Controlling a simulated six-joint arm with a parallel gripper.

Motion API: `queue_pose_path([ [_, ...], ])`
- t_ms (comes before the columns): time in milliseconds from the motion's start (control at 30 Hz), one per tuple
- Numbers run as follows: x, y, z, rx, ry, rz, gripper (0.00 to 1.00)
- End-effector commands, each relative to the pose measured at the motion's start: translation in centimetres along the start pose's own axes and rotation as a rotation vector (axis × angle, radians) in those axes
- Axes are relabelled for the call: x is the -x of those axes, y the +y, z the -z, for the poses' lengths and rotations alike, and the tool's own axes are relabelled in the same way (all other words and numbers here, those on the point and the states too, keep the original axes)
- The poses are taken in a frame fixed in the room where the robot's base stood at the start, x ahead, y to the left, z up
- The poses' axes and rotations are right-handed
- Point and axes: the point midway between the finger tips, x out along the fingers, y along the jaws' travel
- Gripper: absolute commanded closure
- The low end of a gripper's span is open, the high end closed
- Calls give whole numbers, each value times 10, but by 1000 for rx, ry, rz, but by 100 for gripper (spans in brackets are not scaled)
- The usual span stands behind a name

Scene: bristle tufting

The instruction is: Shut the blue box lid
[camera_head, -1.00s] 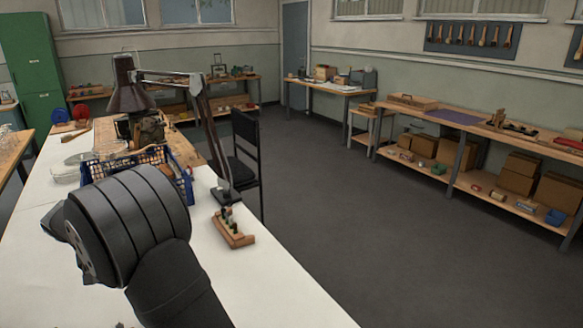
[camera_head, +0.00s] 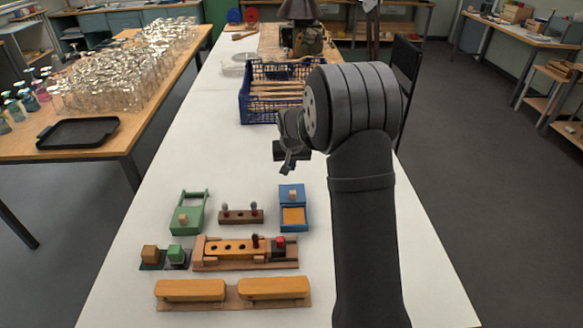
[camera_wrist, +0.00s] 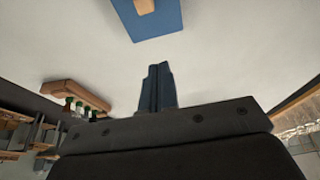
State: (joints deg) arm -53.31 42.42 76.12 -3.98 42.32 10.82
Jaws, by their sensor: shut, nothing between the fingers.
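The blue box (camera_head: 304,222) stands on the white table, right of the small wooden block. Its blue lid (camera_head: 285,192) with a wooden knob (camera_head: 292,194) covers the far part; the orange inside (camera_head: 294,216) shows at the near part, so the box is partly open. In the wrist view a blue panel (camera_wrist: 168,22) with a wooden knob (camera_wrist: 145,5) shows at the top edge, cut off. My gripper (camera_head: 287,168) is above the table, beyond the box and apart from it. Its fingers (camera_wrist: 157,88) are shut and empty in the wrist view.
A green tray (camera_head: 187,218), a brown block with pegs (camera_head: 240,217), a wooden peg fixture (camera_head: 225,262) and yellow-orange bars (camera_head: 190,291) stand near the box. A blue crate (camera_head: 258,108) stands behind. A rack of bottles (camera_wrist: 75,95) shows in the wrist view.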

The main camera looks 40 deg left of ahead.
Motion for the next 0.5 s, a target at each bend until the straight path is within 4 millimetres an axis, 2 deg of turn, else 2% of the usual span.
queue_pose_path([
  [100, -27, 0, -1, 0, -5, -1, 100],
  [367, -79, 0, -1, 0, -4, -1, 100],
  [400, -71, 0, -8, 0, -2, -1, 100],
  [500, -66, 0, -21, 1, -2, -1, 100],
])
